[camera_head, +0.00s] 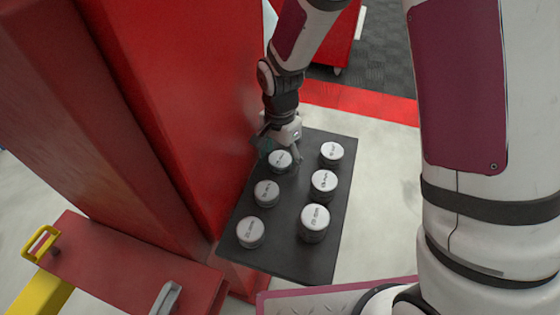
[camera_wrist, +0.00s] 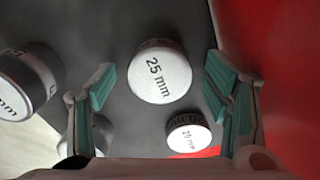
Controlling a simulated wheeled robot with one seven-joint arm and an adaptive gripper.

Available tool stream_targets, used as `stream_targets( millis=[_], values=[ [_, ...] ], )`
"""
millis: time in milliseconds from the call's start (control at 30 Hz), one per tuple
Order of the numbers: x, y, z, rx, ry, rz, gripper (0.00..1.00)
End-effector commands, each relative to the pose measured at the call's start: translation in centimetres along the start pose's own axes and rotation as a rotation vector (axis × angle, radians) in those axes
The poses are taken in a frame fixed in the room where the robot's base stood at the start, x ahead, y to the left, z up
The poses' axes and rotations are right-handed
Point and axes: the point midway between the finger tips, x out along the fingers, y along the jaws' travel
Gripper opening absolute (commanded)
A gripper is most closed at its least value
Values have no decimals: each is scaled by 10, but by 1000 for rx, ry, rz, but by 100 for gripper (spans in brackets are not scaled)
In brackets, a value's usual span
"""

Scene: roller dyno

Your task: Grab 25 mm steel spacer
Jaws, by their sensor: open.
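The 25 mm steel spacer (camera_wrist: 160,77) is a short silvery cylinder with a white top marked "25 mm". In the wrist view it stands beyond my gripper (camera_wrist: 160,82), roughly between the two green-padded fingertips, with no visible contact. In the head view it appears to be the middle spacer of the left row (camera_head: 266,193), though its label is too small to read surely. My gripper (camera_head: 280,152) is open and empty over the far end of that row, near the far-left spacer (camera_head: 280,161).
The spacers stand in two rows on a dark board (camera_head: 290,262). A smaller spacer (camera_wrist: 189,139) and a larger one (camera_wrist: 25,80) flank the target in the wrist view. A red column (camera_head: 200,110) rises close along the board's left side. Pale floor lies to the right.

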Motion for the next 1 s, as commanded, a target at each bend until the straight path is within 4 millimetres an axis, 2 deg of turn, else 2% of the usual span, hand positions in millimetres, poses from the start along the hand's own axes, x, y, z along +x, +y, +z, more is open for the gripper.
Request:
stream_targets(
  millis=[100, 300, 367, 767, 1000],
  values=[
    [0, 0, 0, 0, 0, 0, 68],
    [0, 0, 0, 0, 0, 0, 23],
    [0, 0, 0, 0, 0, 0, 12],
    [-6, 2, -1, 2, 1, -1, 12],
    [-36, 3, -2, 1, 1, -3, 12]
  ],
)
